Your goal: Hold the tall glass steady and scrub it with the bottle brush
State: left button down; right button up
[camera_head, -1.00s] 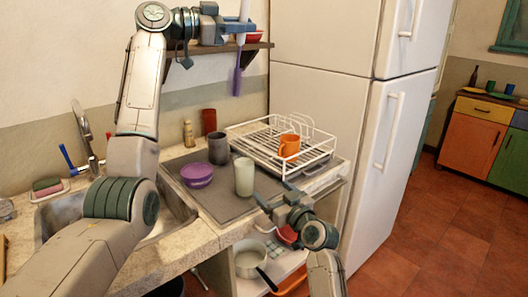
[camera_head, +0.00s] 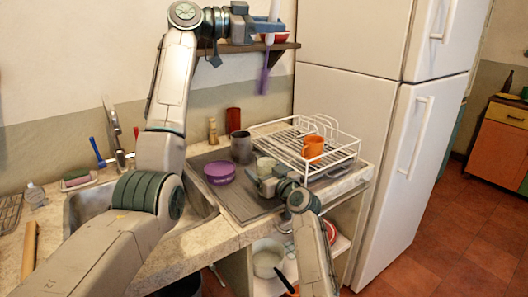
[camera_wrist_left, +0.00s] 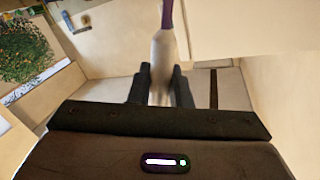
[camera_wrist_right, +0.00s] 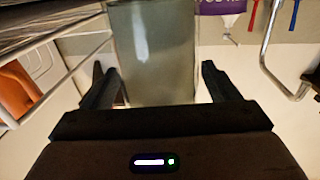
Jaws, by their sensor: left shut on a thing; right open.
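My left gripper (camera_head: 272,25) is raised in front of the wall shelf and shut on the bottle brush (camera_head: 265,72). The brush hangs down, with a white upper part and a purple lower part; in the left wrist view its pale part (camera_wrist_left: 163,45) is between the fingers. The tall glass (camera_head: 264,163), pale grey-green, stands upright on the drainboard; its lower part is hidden behind my right gripper (camera_head: 256,181).
A purple tub (camera_head: 220,173) and a dark grey cup (camera_head: 241,147) stand close left of the glass. A white dish rack (camera_head: 348,152) with an orange mug (camera_head: 313,147) is to its right. The shelf (camera_head: 230,48) is behind the brush. A fridge (camera_head: 350,110) bounds the right.

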aim_at(266, 65)
jog(key=shift+w+a, duration=0.2)
jog(key=shift+w, duration=0.05)
jog(key=shift+c, duration=0.4)
jog(key=c, duration=1.2)
pick_arm(q)
jog(key=w+f+n, duration=0.1)
jog(key=f, duration=0.2)
jog(key=w+f+n, duration=0.1)
jog(key=f, duration=0.3)
jog(key=w+a+f+n, duration=0.1)
jog(key=f+n, duration=0.1)
jog(key=f, duration=0.1)
jog(key=shift+f, duration=0.2)
pick_arm(e)
jog(key=shift+o, duration=0.2)
pick_arm(q)
jog(key=shift+s, duration=0.1)
